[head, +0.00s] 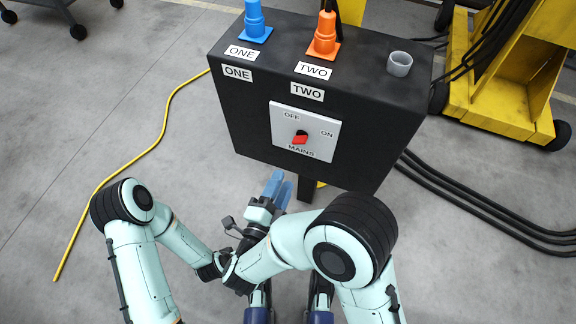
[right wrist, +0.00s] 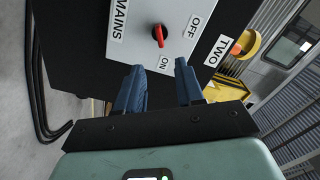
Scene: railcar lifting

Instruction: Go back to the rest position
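My right gripper (head: 277,188) is in front of and below the black control box (head: 240,118) in the head view. In the right wrist view its two blue fingers (right wrist: 161,88) stand apart with nothing between them, facing the box. The white MAINS panel (head: 322,148) carries a red switch knob (head: 300,139), which also shows in the right wrist view (right wrist: 159,36), clear of the fingers. I cannot tell for sure whether it is set to OFF or ON. My left arm comes in from the left; its gripper is hidden around the crossing of the two forearms.
A blue plug (head: 254,22) stands at label ONE and an orange plug (head: 325,38) at TWO, with a grey cup (head: 399,64) on the box's right. A yellow cable (head: 153,144) lies left; black cables (head: 470,198) run right. A yellow wheeled frame (head: 492,115) stands behind right.

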